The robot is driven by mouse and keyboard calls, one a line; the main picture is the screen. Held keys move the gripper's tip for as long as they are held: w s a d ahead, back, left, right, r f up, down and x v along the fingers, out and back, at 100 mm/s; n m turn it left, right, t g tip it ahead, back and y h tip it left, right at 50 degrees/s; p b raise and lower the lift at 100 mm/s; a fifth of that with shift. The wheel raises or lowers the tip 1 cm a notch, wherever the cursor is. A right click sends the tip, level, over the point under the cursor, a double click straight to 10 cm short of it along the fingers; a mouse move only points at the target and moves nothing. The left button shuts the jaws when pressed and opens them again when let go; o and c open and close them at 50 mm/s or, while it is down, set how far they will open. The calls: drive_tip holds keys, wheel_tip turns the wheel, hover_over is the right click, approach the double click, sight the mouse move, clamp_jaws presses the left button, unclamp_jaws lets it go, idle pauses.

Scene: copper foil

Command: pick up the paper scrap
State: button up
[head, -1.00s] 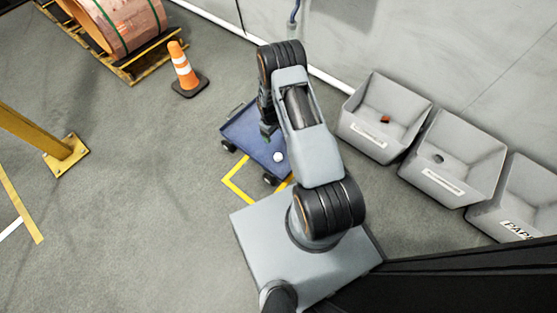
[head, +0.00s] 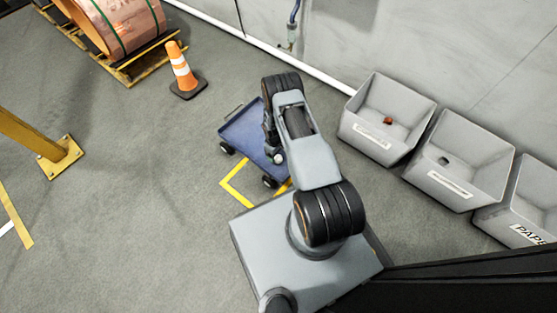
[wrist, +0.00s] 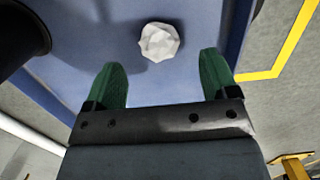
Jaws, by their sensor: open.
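The paper scrap is a crumpled white ball (wrist: 158,41) lying on the blue deck of a low cart (wrist: 185,90). In the head view the cart (head: 240,132) stands beyond my base, and my arm hangs over its right side, largely covering the scrap. My gripper (wrist: 163,75) has two green fingers spread wide with nothing between them. In the wrist view the scrap sits just beyond the fingertips, roughly centred between them, and no contact shows.
Three grey bins stand along the wall: one (head: 350,130) holding a small red piece, one (head: 412,178) holding a dark piece, and one labelled with letters starting "PAPE" (head: 497,222). An orange cone (head: 180,66) and copper coil (head: 122,28) are at upper left.

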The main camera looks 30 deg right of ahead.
sight(278, 158)
drive_tip(key=f, duration=0.1)
drive_tip(key=f+b, duration=0.1)
drive_tip(key=f, duration=0.1)
drive_tip(key=f+b, duration=0.1)
drive_tip(key=shift+s+d+f, duration=0.1)
drive_tip(key=shift+s+f, duration=0.15)
drive_tip(key=shift+f, duration=0.15)
drive_tip(key=shift+r, duration=0.1)
drive_tip(key=c, duration=1)
